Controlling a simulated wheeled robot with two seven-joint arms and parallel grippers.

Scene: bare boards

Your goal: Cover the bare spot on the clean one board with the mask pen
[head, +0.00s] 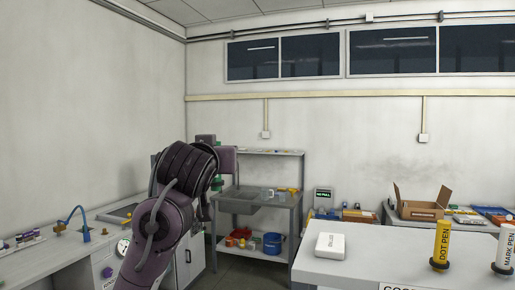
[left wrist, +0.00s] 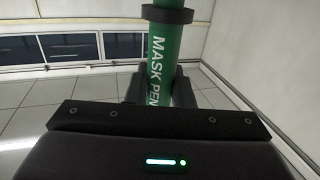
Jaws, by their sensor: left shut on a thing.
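The mask pen (left wrist: 162,45) is a green cylinder with a dark ring and white "MASK PEN" lettering. In the left wrist view my left gripper (left wrist: 158,88) is shut on it, with one dark finger on each side. In the head view my left arm rises in front of the left bench and hides most of its gripper; a small green part (head: 217,184) shows beside the arm, perhaps the pen. No board with a bare spot can be made out in either view. My right gripper is not in view.
A yellow dot pen (head: 441,242) and a white mark pen (head: 505,249) stand upright in dark rings on the right worktop (head: 385,262). A white box (head: 329,246) lies at its left. An open carton (head: 422,203) and a grey shelf unit (head: 270,205) stand behind.

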